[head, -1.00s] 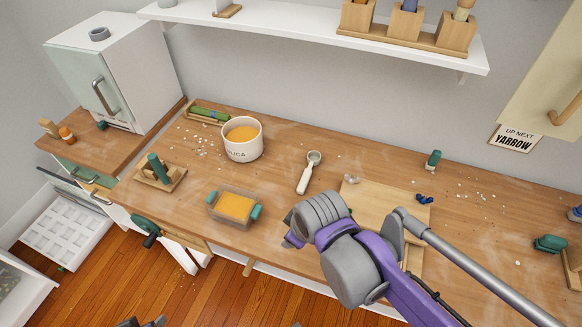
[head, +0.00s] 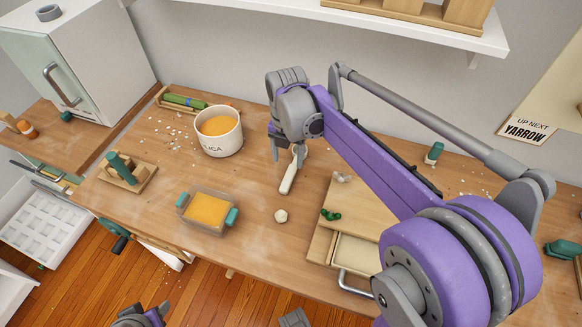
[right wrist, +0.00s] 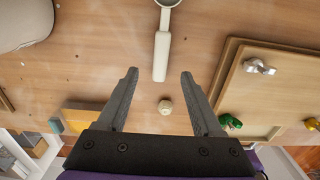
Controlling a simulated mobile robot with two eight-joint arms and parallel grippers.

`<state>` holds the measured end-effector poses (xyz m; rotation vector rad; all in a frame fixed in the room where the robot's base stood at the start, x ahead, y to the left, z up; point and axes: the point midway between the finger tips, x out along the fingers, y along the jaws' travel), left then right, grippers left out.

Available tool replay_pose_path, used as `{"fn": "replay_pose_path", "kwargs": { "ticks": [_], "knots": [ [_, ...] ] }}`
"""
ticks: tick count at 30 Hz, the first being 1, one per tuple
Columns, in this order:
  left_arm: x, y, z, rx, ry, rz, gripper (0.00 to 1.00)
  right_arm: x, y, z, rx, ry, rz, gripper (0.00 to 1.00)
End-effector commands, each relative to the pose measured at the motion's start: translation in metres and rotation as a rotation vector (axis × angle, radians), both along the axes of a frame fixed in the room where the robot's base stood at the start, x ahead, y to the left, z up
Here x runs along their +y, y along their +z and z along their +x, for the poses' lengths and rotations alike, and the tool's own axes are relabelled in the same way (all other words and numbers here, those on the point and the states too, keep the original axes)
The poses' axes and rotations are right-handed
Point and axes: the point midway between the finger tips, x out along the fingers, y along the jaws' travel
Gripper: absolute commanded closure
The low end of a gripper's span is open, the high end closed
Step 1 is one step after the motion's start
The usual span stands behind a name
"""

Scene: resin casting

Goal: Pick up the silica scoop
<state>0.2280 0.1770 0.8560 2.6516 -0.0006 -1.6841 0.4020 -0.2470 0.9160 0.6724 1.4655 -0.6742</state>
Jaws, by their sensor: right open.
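The silica scoop (head: 287,181) lies on the wooden worktop, its white handle toward the front edge. In the head view my right gripper (head: 287,153) is over its bowl end and partly hides it. In the right wrist view the handle (right wrist: 162,56) lies beyond and between the spread fingers of the right gripper (right wrist: 160,74). The bowl is cut off at the top edge. The right gripper is open and empty. My left gripper's fingers do not show.
A clear box (head: 208,213) of orange material with teal handles sits front left. A small pale ball (head: 281,216) lies near the handle. A wooden board (head: 345,200) with small pieces and an open drawer (head: 354,256) are to the right. A shelf (head: 420,28) hangs above.

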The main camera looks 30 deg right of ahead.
Motion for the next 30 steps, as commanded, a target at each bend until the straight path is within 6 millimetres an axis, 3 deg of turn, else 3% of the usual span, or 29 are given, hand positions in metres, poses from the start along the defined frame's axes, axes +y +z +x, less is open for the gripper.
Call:
{"fn": "replay_pose_path", "kwargs": {
  "ticks": [18, 26, 27, 30],
  "knots": [
    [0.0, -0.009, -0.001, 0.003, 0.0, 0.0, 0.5, 0.0, -0.074, -0.001, -0.001, -0.002, 0.0, 0.32],
    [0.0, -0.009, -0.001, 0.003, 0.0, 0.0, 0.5, 0.0, -0.077, -0.001, -0.001, -0.002, 0.0, 0.32],
    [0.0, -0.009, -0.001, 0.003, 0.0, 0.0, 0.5, 0.0, -0.077, -0.001, -0.001, -0.002, 0.0, 0.34],
    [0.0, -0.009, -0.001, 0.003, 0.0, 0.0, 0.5, 0.0, -0.077, -0.001, -0.001, -0.002, 0.0, 0.52]
  ]
}}
